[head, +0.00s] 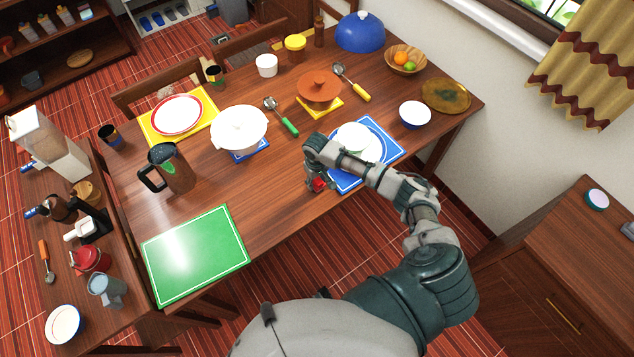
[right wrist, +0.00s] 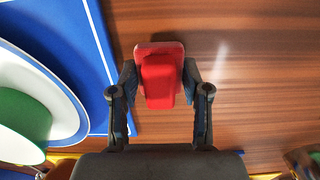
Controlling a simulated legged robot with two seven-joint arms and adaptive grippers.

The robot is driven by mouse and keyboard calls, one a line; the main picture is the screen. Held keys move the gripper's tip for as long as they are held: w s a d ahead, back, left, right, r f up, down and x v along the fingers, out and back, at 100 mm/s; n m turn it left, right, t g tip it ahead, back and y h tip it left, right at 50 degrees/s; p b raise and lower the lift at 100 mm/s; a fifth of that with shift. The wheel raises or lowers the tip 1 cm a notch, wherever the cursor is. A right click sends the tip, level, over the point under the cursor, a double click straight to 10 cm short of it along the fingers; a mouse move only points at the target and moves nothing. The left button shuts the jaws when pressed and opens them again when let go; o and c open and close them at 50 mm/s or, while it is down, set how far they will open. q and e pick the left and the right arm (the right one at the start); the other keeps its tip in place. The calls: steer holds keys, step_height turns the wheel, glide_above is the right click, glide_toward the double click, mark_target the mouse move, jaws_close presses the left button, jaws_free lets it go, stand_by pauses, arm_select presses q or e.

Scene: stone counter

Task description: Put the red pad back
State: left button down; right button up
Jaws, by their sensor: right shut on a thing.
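The red pad (right wrist: 160,78) is a small block with a raised, rounded-edge red part on a paler red base. My right gripper (right wrist: 160,90) is shut on it, one finger on each side. In the head view a bit of the red pad (head: 319,184) shows at my right gripper (head: 316,181), over the near edge of the wooden table (head: 270,205), just left of the blue placemat (head: 345,184). Whether the pad touches the table I cannot tell. My left gripper is not in view.
A plate with a bowl (head: 353,136) on it stands on the blue placemat, partly behind my arm. A white pot (head: 238,128), a dark jug (head: 172,168) and a green placemat (head: 195,255) are to the left. The wood between green and blue placemats is bare.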

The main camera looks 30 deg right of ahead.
steer(key=shift+a+f, duration=0.3)
steer(key=shift+f, duration=0.2)
steer(key=shift+a+r, duration=0.15)
steer(key=shift+a, duration=0.5)
steer(key=o, duration=0.9)
steer(key=shift+d, duration=0.1)
steer(key=shift+o, duration=1.1)
steer(key=shift+d+f, duration=0.2)
steer(key=shift+d, duration=0.25)
steer(key=shift+d+f, duration=0.15)
steer(key=shift+d, duration=0.05)
steer(key=shift+a+r, duration=0.2)
steer(key=shift+a, duration=0.3)
steer(key=shift+a+r, duration=0.1)
steer(key=shift+r, duration=0.3)
steer(key=r, duration=0.7)
steer(key=d+r+p, duration=0.1)
steer(key=r, duration=0.2)
steer(key=shift+r, duration=0.3)
steer(key=shift+a+r, duration=0.25)
steer(key=shift+r, duration=0.15)
steer(key=shift+a, duration=0.15)
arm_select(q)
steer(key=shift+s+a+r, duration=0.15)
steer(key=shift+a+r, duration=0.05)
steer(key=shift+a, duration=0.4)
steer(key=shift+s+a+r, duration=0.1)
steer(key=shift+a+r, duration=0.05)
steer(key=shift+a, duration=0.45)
